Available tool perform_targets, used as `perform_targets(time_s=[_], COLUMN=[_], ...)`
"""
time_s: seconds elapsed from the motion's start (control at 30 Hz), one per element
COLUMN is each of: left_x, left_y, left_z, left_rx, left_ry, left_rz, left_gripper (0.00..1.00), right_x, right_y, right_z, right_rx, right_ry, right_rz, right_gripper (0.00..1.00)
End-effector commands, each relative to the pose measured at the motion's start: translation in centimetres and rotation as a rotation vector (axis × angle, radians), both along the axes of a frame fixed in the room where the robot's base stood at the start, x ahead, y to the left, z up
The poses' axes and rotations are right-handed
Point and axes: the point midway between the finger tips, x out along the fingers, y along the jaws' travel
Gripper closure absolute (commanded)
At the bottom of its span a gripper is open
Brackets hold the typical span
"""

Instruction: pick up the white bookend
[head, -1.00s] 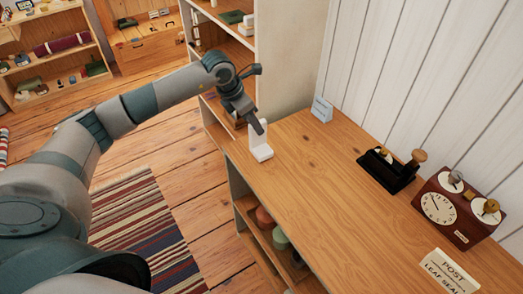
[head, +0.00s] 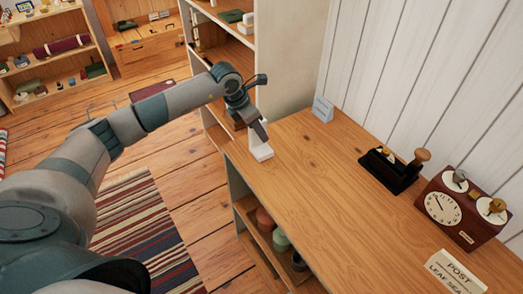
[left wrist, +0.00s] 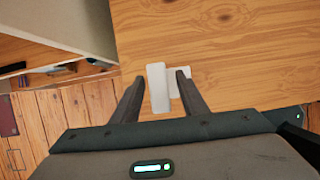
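The white bookend (head: 259,149) stands upright near the far left corner of the wooden counter (head: 310,185). My left gripper (head: 262,134) is right at it from above, with a finger in front of its upright plate in the head view. In the left wrist view, the bookend (left wrist: 159,88) shows between the two fingers of my left gripper (left wrist: 158,82). The fingers are apart, with a gap to the plate on the left side; whether the right finger touches it I cannot tell. My right gripper is not in view.
A small pale card (head: 323,109) stands by the wall at the counter's back. A black device (head: 393,168), a red-brown clock box (head: 462,208) and a "POST LEAF SEALS" sign (head: 455,274) are on the right. The tall shelf (head: 285,60) stands behind the gripper. The counter's middle is clear.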

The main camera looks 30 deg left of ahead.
Motion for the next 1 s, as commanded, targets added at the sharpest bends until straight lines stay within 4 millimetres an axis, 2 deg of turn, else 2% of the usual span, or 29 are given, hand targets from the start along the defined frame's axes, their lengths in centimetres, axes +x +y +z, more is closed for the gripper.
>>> perform_targets(time_s=[0.33, 0.37, 0.5, 0.53, 0.83, 1.0], left_x=[0.0, 0.0, 0.0, 0.0, 0.0, 0.0], left_y=[0.0, 0.0, 0.0, 0.0, 0.0, 0.0], left_z=[0.0, 0.0, 0.0, 0.0, 0.0, 0.0], left_rx=[0.000, 0.000, 0.000, 0.000, 0.000, 0.000], left_ry=[0.000, 0.000, 0.000, 0.000, 0.000, 0.000], left_rz=[0.000, 0.000, 0.000, 0.000, 0.000, 0.000], left_gripper=[0.60, 0.65, 0.98, 1.00, 1.00, 1.00], right_x=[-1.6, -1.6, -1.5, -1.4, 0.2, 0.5], right_y=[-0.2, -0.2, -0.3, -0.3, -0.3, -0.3], right_z=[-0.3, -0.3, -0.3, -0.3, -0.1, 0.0], right_rx=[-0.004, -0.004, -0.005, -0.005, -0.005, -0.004], right_ry=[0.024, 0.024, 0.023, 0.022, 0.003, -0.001], right_rz=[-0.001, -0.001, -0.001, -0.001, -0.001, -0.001], right_gripper=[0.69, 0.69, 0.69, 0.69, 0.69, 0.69])
